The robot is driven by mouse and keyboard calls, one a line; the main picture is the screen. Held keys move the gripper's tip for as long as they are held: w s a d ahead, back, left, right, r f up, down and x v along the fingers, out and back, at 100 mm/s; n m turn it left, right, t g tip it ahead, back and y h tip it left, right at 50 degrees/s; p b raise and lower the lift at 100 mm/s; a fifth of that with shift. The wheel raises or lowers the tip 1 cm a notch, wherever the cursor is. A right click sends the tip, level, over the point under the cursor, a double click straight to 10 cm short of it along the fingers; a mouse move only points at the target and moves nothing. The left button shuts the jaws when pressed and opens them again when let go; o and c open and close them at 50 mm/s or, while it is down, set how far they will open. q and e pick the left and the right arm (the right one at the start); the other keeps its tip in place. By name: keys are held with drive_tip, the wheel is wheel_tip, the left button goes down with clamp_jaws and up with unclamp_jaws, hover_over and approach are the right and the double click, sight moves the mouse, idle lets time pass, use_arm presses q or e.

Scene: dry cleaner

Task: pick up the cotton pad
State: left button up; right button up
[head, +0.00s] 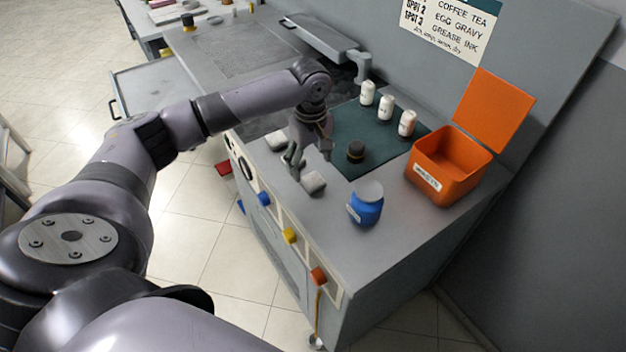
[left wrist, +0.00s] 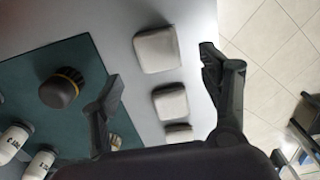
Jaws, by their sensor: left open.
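Pale, square cotton pads lie in a row on the grey counter. In the head view, one pad (head: 314,183) is just in front of my left gripper and another (head: 276,140) is behind it. In the left wrist view, three pads show: an upper one (left wrist: 157,49), a middle one (left wrist: 171,102) and a lower one (left wrist: 179,134). My left gripper (head: 304,162) is open and empty above the row. Its fingers (left wrist: 163,82) stand either side of the pads in the left wrist view, with no contact visible. My right gripper is out of view.
A dark green mat (head: 341,127) holds a black brush-like item (head: 355,153) and white bottles (head: 386,107). A blue jar (head: 366,205) and an open orange bin (head: 437,185) stand to the right. Coloured knobs line the counter's front; floor lies beyond that edge.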

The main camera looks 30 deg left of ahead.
sight(313, 180)
use_arm(q)
drive_tip(key=shift+f, duration=0.25)
drive_tip(key=f, duration=0.1)
drive_tip(key=f+p, duration=0.1)
drive_tip(key=f, duration=0.2)
drive_tip(key=shift+d+f+p, duration=0.2)
drive_tip(key=shift+d+p, duration=0.1)
drive_tip(key=shift+p, duration=0.05)
drive_tip(key=shift+f, duration=0.3)
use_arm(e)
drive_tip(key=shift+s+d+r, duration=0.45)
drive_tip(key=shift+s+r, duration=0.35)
use_arm(q)
drive_tip(key=shift+c, duration=0.4)
drive_tip(key=c, duration=0.9)
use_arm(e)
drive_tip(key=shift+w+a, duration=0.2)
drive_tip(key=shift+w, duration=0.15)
use_arm(q)
drive_tip(key=shift+r, duration=0.15)
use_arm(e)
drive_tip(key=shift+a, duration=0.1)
